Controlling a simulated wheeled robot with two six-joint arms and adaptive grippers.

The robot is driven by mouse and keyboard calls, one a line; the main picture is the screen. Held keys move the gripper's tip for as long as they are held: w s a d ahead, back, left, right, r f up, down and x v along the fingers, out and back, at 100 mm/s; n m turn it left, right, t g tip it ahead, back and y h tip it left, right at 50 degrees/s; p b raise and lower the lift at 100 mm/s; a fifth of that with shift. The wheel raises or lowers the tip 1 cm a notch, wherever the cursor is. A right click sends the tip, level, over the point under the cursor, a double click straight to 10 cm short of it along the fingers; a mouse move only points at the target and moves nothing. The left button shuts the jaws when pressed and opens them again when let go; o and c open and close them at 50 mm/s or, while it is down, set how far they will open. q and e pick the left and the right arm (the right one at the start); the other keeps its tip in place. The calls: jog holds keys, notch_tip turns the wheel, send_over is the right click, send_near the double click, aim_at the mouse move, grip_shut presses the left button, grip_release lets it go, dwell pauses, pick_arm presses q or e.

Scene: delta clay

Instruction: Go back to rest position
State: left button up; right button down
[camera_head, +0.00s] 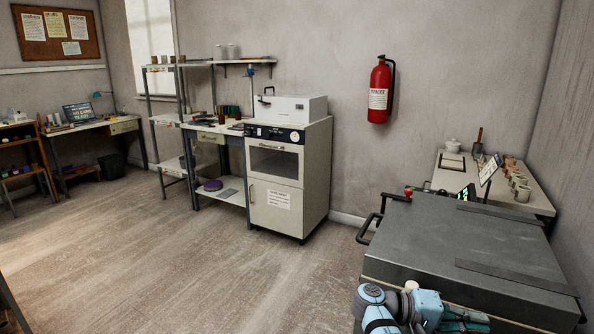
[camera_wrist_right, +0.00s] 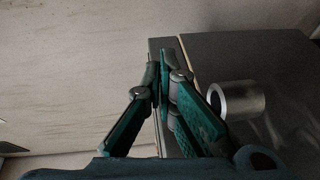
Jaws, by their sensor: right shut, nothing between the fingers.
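My right gripper (camera_head: 470,319) shows at the bottom right of the head view, at the end of a light-blue arm, in front of the grey-topped cabinet. In the right wrist view its teal fingers (camera_wrist_right: 160,68) meet at the tips, shut and empty. Behind the fingers lie a dark flat surface (camera_wrist_right: 270,60) and its edge. My left gripper is not in view.
The grey-topped cabinet (camera_head: 440,235) with a black handle (camera_head: 369,222) stands close at right. A white oven unit (camera_head: 290,175) and a workbench (camera_head: 215,128) stand farther back. A grey cylinder (camera_wrist_right: 238,100) is right of the fingers. The floor (camera_head: 150,250) at left is clear.

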jog(key=s+f+n+t+y+p, duration=0.1)
jog(key=s+f+n+t+y, duration=0.15)
jog(key=f, duration=0.75)
jog(key=s+f+n+t+y+p, duration=0.1)
jog(key=s+f+n+y+p, duration=0.15)
jog(key=f, duration=0.65)
jog(key=s+a+f+n+y+p, duration=0.1)
jog(key=s+a+f+y, duration=0.1)
jog(key=s+f, duration=0.45)
jog(key=s+a+f+n+y+p, duration=0.15)
jog(key=s+f, duration=0.25)
jog(key=f, duration=0.5)
jog(key=s+a+f+m+y+p, duration=0.1)
jog(key=s+a+f+y, duration=0.1)
jog(key=s, duration=0.7)
jog(key=s+a+f+m+y+p, duration=0.1)
jog(key=s+a+f+m+y, duration=0.1)
jog(key=s, duration=0.8)
jog(key=s+a+f+m+y+p, duration=0.1)
jog(key=s+a+f+y+p, duration=0.1)
jog(key=s, duration=0.7)
jog(key=shift+s+a+f+y, duration=0.35)
jog(key=shift+a+f+y, duration=0.25)
jog(key=shift+f, duration=0.2)
jog(key=shift+a+m+t, duration=0.1)
jog(key=shift+m+t, duration=0.15)
